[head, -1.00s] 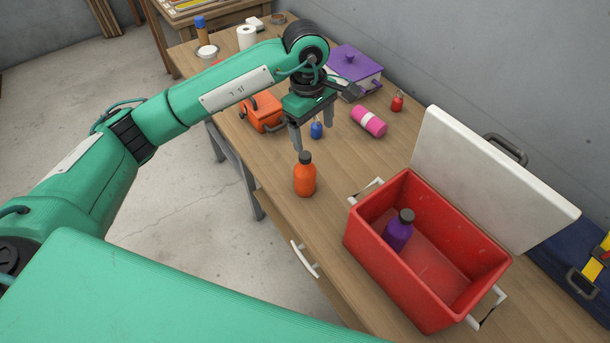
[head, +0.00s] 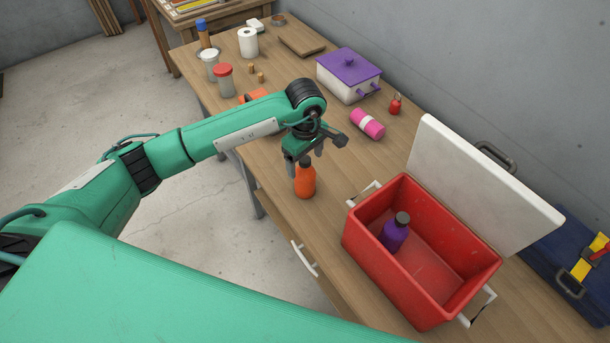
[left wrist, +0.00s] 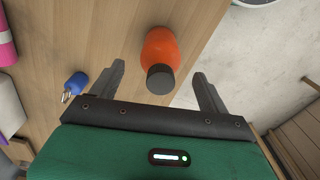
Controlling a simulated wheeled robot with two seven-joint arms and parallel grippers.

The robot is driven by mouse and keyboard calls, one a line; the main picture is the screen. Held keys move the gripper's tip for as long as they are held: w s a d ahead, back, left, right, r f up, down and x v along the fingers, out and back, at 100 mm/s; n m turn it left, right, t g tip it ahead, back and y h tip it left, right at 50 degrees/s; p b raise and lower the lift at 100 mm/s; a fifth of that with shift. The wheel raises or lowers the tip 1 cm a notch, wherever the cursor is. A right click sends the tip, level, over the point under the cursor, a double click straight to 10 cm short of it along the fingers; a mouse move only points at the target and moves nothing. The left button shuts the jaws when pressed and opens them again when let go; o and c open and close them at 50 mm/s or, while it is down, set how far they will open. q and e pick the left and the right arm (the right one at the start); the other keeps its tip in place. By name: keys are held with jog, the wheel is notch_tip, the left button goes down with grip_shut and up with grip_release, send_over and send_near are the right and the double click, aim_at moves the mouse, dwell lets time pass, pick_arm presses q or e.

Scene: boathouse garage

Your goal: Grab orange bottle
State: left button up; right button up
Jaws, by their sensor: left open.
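The orange bottle (head: 305,182) with a dark cap stands upright on the wooden bench, near its front edge. My left gripper (head: 304,162) is open, above and just behind the bottle's cap in the head view. In the left wrist view the orange bottle (left wrist: 160,55) shows between the two spread fingers (left wrist: 160,82), its dark cap close to the palm. I cannot tell whether any finger touches it. My right gripper is not in view.
A red cooler (head: 408,285) with its white lid open holds a purple bottle (head: 395,232), right of the orange bottle. A blue small object (left wrist: 76,83) lies nearby in the wrist view.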

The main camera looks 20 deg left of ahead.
aim_at(305, 176)
pick_arm(q)
jog(key=shift+f+p, duration=0.45)
jog(key=shift+f, duration=1.1)
jog(key=c, duration=1.6)
jog(key=shift+r, duration=0.1)
